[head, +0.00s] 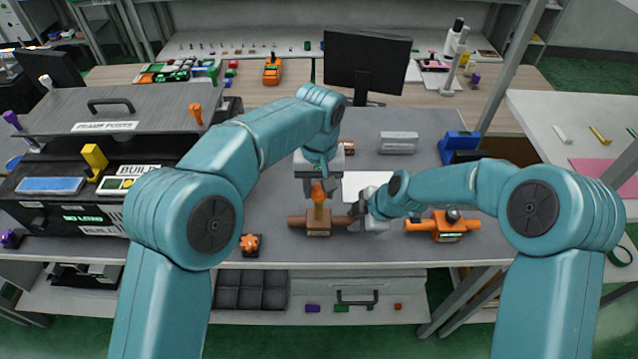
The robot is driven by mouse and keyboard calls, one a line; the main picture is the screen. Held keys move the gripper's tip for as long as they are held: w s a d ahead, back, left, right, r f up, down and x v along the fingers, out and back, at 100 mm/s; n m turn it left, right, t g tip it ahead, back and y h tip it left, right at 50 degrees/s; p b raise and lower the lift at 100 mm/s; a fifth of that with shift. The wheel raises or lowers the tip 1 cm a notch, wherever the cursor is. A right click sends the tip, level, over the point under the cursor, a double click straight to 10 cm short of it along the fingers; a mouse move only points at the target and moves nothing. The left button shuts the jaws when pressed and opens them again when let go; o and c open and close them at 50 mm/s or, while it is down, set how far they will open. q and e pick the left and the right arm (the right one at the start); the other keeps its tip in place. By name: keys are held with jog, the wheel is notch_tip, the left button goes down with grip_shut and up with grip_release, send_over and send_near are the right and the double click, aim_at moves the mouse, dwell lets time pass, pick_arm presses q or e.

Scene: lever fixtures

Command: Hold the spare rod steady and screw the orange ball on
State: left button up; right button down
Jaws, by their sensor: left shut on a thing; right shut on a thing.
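The orange ball (319,190) is at the top of a short tan upright rod (319,211). The rod stands in a brown block (318,228) with a bar out to each side, on the grey bench mat. My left gripper (318,181) points down from above and is shut on the orange ball; its fingers are partly hidden by my wrist. My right gripper (355,212) comes from the right, low over the mat, and is shut at the end of the block's right bar. Its exact contact is too small to see. Whether ball and rod threads meet cannot be seen.
A small orange piece (250,243) lies at the front left. A white sheet (366,186), a grey box (399,142) and a blue bin (458,146) lie behind. A monitor (366,62) stands at the back.

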aim_at(319, 188)
pick_arm(q)
jog(key=shift+f, duration=0.25)
jog(key=o, duration=1.1)
jog(key=shift+r, duration=0.1)
notch_tip(319, 188, up, 12)
